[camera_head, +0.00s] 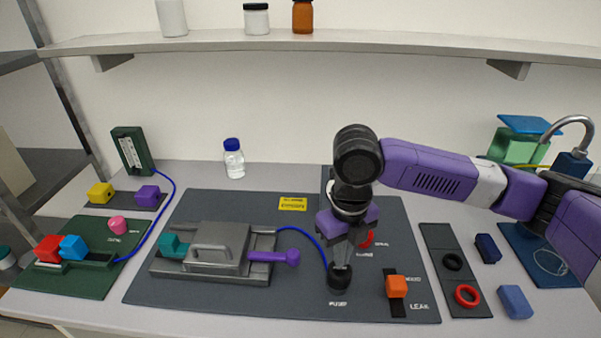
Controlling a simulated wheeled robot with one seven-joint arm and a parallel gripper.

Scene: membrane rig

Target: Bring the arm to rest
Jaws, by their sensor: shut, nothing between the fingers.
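My purple and black arm reaches in from the right of the head view. My gripper (341,285) points down over the right half of the dark grey rig mat (200,300). It is shut and empty. Its tip is low, just above or at a black fitting on the mat, close to the end of a blue tube; I cannot tell whether it touches. The arm's wrist hides part of the mat and a red part (366,239) behind it. A grey clamp block (212,245) with a purple lever (275,257) stands left of my gripper.
An orange block (396,287) stands close right of my gripper. A dark strip (428,237) holds a black ring and a red ring (467,295). Blue blocks (514,302) and a tap (573,122) are at the right. A shelf (300,41) with bottles spans the back above.

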